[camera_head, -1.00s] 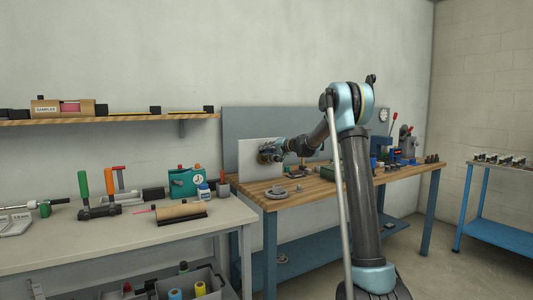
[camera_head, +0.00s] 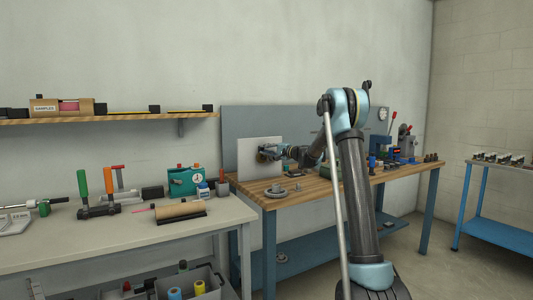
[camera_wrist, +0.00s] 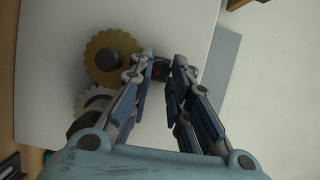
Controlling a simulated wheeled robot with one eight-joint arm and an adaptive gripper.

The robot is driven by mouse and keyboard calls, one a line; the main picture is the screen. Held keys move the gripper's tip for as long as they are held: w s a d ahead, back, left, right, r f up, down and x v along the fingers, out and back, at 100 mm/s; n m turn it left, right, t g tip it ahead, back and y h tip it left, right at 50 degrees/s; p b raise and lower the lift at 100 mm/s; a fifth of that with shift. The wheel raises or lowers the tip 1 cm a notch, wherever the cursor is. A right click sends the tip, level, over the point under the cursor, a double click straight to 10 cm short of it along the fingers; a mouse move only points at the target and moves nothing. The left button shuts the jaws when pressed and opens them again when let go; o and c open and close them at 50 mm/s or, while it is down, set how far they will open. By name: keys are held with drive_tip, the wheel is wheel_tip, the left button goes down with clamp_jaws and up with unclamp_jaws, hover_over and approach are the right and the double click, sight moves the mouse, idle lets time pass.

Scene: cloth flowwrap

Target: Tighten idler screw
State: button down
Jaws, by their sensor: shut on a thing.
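A white upright plate (camera_head: 246,172) stands at the left end of the wooden bench. In the wrist view the plate (camera_wrist: 55,40) carries a yellow toothed gear (camera_wrist: 98,45) with a dark hub and a paler gear (camera_wrist: 90,101) below it. My gripper (camera_wrist: 166,68) is beside the yellow gear, its fingers close together around a small dark piece (camera_wrist: 158,70) with a reddish spot. This may be the idler screw; the fingers hide most of it. In the head view my gripper (camera_head: 269,153) is at the plate, too small for detail.
The wooden bench (camera_head: 300,190) holds a round grey part (camera_head: 276,191) in front of the plate and several tools towards the right. A grey side table (camera_head: 120,235) with tools stands at the left. A blue-legged table (camera_head: 500,218) is at the far right.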

drive_tip(key=shift+w+d+f, duration=0.1)
drive_tip(key=shift+d, duration=0.1)
drive_tip(key=c, duration=1.5)
unclamp_jaws()
drive_tip(key=shift+c, duration=0.2)
drive_tip(key=shift+o, duration=0.3)
drive_tip(key=shift+a, duration=0.1)
drive_tip(key=v, duration=0.8)
drive_tip(key=shift+f, duration=0.1)
